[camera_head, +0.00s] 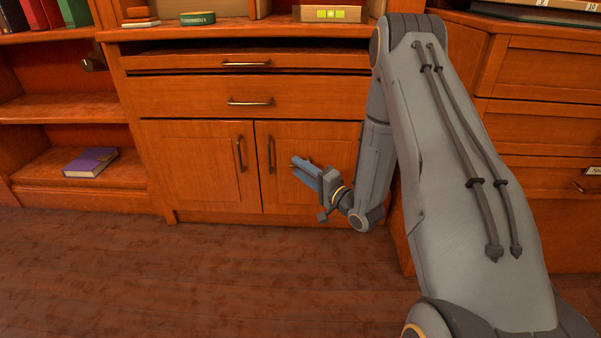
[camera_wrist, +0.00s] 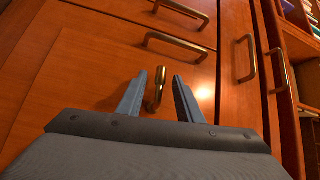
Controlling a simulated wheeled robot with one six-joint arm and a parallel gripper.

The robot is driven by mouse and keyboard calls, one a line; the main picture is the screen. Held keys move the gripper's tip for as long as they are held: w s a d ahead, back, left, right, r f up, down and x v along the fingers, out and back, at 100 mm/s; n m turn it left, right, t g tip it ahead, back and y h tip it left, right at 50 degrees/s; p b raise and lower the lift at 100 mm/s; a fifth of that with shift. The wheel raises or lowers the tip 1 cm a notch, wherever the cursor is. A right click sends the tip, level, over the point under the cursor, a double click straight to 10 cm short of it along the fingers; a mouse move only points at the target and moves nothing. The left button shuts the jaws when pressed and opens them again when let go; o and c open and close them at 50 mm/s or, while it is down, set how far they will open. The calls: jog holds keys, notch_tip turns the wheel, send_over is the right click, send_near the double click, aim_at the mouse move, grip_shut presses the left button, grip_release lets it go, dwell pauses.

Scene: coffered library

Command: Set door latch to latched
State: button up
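A small brass hook-like piece (camera_wrist: 155,92), which looks like the latch, shows in the wrist view between my gripper's fingers, against the wooden cabinet front. My gripper (camera_wrist: 168,76) has its two blue-grey fingers apart, one on each side of the piece. I cannot tell whether either finger touches it. In the head view my gripper (camera_head: 299,166) is in front of the right cabinet door (camera_head: 290,188), just right of its handle (camera_head: 270,155). There the brass piece cannot be made out near the gripper. The left door (camera_head: 195,165) is shut beside the right one.
Two drawers with bar handles, the upper (camera_head: 246,64) and the lower (camera_head: 250,102), are above the doors. Open shelves at the left hold a purple book (camera_head: 90,162). More drawers (camera_head: 545,120) stand at the right. The wooden floor in front is clear.

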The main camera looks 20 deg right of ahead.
jog(key=shift+w, duration=0.1)
grip_shut()
jog(key=shift+r+n+p, duration=0.1)
jog(key=shift+n+p, duration=0.2)
jog(key=shift+p, duration=0.55)
jog(key=shift+s+d+f+n+g+h+p, duration=0.15)
jog(key=shift+d+f+n+g+h+p, duration=0.25)
jog(key=shift+n+g+h+p, duration=1.85)
jog(key=shift+s+d+f+n+g+h+p, duration=0.2)
jog(key=shift+d+n+h+p, duration=0.55)
jog(key=shift+p, duration=3.05)
jog(key=shift+s+d+f+n+g+h+p, duration=0.1)
jog(key=shift+f+n+g+h+p, duration=0.3)
jog(key=shift+n+g+h+p, duration=1.9)
jog(key=shift+w+m+t+y+p, duration=0.1)
jog(key=shift+m+t+y+p, duration=0.2)
jog(key=shift+m+t+p, duration=0.6)
